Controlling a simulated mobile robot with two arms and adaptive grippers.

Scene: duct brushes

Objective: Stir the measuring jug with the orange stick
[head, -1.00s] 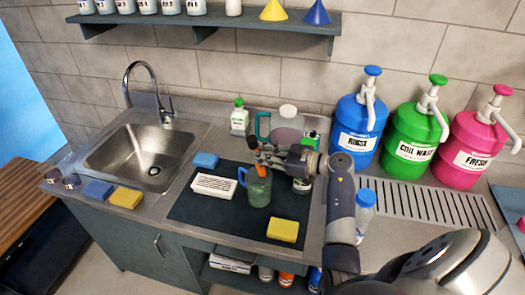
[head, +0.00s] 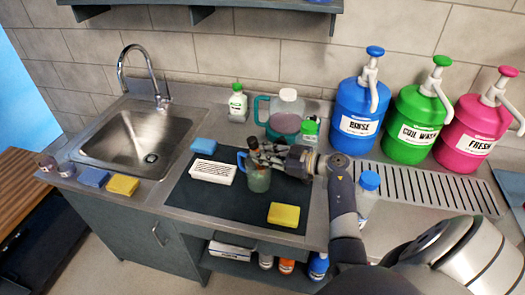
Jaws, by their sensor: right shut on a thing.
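The measuring jug (head: 259,182) is clear with a blue handle on its left and greenish liquid inside. It stands upright on the dark mat (head: 238,216). My right gripper (head: 258,154) is right over the jug's mouth, coming in from the right, and is shut on the orange stick. The stick is almost wholly hidden by the fingers and the jug now, so I cannot tell how deep it reaches. The gripper hides part of the jug's rim. My left gripper is not in view.
A teal-handled jug (head: 285,119) and a green-capped bottle (head: 238,103) stand behind. The sink (head: 143,145) is left; pump containers (head: 357,121) stand right.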

